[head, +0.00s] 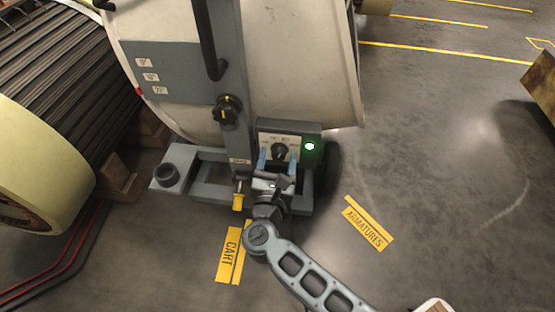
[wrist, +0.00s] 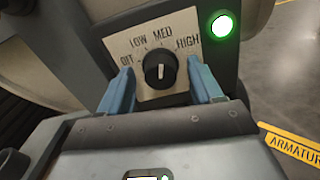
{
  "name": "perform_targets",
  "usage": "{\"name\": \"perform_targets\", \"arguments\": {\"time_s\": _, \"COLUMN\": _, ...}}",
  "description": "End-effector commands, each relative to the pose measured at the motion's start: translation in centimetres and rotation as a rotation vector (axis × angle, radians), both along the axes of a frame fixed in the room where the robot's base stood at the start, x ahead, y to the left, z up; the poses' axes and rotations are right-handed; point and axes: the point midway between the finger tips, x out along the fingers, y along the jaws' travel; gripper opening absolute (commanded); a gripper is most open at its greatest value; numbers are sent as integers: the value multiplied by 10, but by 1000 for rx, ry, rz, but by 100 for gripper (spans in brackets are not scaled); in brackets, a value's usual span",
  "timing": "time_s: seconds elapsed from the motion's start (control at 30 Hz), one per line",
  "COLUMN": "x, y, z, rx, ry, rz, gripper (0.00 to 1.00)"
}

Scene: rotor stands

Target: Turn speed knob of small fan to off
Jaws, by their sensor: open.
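The fan (head: 290,70) is a large cream drum on a grey stand. Its control box (head: 312,132) has a pale dial plate with a black speed knob (head: 280,151). In the wrist view the knob (wrist: 158,69) sits below the labels OFF, LOW, MED and HIGH, and its white mark points about up, toward MED. A green lamp (wrist: 222,25) glows right of the plate. My gripper (head: 278,161) is open in front of the box. In the wrist view its blue fingers (wrist: 161,72) stand on either side of the knob, with gaps to it.
A black knob with a yellow mark (head: 227,109) is on the stand's upright, left of the box. A yellow-tipped part (head: 239,200) hangs beside my wrist. A ribbed roll (head: 60,75) stands at left. The floor at right is open.

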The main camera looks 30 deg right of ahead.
Motion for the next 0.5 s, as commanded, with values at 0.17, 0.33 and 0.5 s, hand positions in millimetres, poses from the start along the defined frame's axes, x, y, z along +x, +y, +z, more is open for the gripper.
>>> {"name": "perform_targets", "arguments": {"time_s": 0.17, "x": 0, "y": 0, "z": 0, "rx": 0, "ry": 0, "rz": 0, "gripper": 52}}
{"name": "perform_targets", "arguments": {"time_s": 0.33, "x": 0, "y": 0, "z": 0, "rx": 0, "ry": 0, "rz": 0, "gripper": 36}}
{"name": "perform_targets", "arguments": {"time_s": 0.5, "x": 0, "y": 0, "z": 0, "rx": 0, "ry": 0, "rz": 0, "gripper": 20}}
